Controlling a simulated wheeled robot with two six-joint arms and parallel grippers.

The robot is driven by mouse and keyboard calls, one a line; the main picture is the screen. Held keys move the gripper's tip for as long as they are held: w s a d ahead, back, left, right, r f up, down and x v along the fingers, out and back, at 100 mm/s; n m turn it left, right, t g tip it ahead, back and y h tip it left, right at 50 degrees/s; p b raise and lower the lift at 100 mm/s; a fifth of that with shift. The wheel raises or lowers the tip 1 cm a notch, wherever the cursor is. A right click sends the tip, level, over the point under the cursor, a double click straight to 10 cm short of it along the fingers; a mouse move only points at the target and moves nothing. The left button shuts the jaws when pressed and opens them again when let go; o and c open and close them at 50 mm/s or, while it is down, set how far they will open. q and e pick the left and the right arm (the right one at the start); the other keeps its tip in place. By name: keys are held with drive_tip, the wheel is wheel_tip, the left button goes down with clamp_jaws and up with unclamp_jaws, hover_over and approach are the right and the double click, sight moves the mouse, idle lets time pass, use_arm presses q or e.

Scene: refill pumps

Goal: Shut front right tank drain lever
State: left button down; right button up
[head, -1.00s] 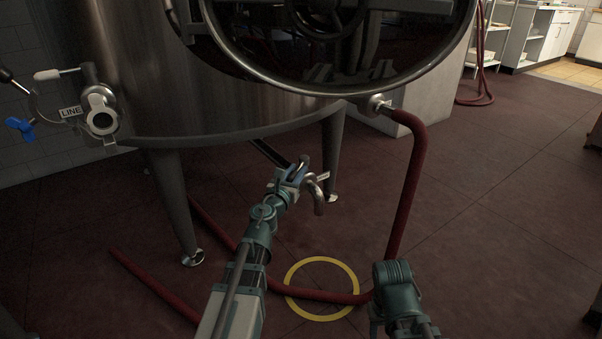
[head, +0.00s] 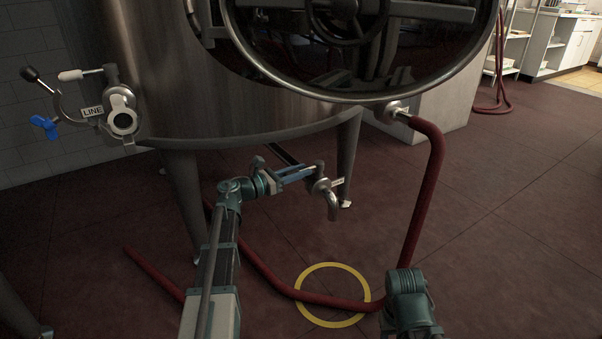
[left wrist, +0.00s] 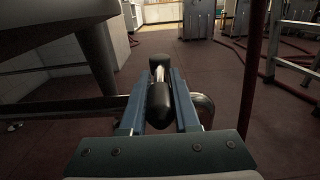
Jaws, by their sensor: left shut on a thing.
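The tank's drain outlet (head: 331,203) is a bent metal spout low under the steel tank, with a small pale tag beside its valve. My left gripper (head: 306,172) reaches in from the left at the valve, its fingers pointing right. In the left wrist view the two blue fingers (left wrist: 160,104) are shut around a lever with a black grip (left wrist: 159,98). The lever lies lengthwise between the fingers, and the curved spout shows just right of them (left wrist: 203,106). In the head view the gripper mostly hides the lever. Only part of my right arm shows, not its gripper.
The steel tank (head: 230,100) stands above on legs, with a round glossy door (head: 345,50). A red hose (head: 429,175) drops from a port and runs along the floor through a yellow ring (head: 332,266). A LINE-tagged valve (head: 122,120) is at left.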

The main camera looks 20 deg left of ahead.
use_arm(q)
drive_tip(key=shift+w, duration=0.1)
idle(0.3)
drive_tip(key=c, duration=0.6)
unclamp_jaws()
drive_tip(key=shift+c, duration=0.2)
drive_tip(key=v, duration=1.4)
drive_tip(key=shift+w, duration=0.2)
